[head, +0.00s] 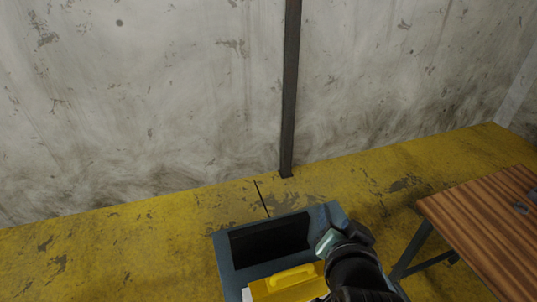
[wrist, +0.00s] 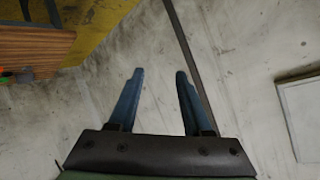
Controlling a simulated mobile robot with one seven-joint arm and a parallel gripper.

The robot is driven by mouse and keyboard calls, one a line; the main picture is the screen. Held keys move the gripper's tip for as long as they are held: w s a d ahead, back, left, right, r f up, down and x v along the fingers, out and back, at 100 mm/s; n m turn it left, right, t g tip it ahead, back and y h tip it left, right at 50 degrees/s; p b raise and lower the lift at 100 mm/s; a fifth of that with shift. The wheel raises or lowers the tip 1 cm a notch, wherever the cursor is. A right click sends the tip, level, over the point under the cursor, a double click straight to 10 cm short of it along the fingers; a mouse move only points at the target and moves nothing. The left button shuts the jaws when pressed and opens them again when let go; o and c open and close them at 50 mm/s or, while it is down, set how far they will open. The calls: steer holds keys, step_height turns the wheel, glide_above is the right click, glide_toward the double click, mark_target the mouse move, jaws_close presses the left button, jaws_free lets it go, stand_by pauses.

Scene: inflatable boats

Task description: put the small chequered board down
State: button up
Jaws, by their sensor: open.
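No chequered board shows in either view. In the wrist view my gripper (wrist: 158,75) is open, its two blue fingers apart with nothing between them.
A wooden table (head: 490,215) stands at the right; its edge also shows top left in the wrist view (wrist: 35,45). A dark post (head: 290,90) runs up the grey wall (head: 140,100). The yellow floor (head: 100,250) is clear at left. A white-framed panel (wrist: 302,115) is on the wall.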

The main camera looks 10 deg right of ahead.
steer(key=w+a+r+n+t, duration=0.2)
steer(key=a+r+t, duration=0.1)
steer(key=r, duration=0.6)
steer(key=w+a+r+n+t, duration=0.2)
steer(key=a+r+t, duration=0.15)
steer(key=r, duration=0.45)
steer(key=s+a+r+n+t+y, duration=0.1)
steer(key=s+a+r+n+t, duration=0.1)
steer(key=r, duration=0.6)
steer(key=s+a+r+n+t+y, duration=0.1)
steer(key=s+a+r+n+t, duration=0.1)
steer(key=s+a+r+t, duration=0.2)
steer(key=s+a+r+n+t+y, duration=0.1)
steer(key=a+r, duration=0.6)
steer(key=r, duration=0.7)
steer(key=s+t+y, duration=0.1)
steer(key=s+t, duration=0.1)
steer(key=s, duration=0.1)
steer(key=shift+a+r+n, duration=0.25)
steer(key=shift+n, duration=0.15)
steer(key=shift+w, duration=0.1)
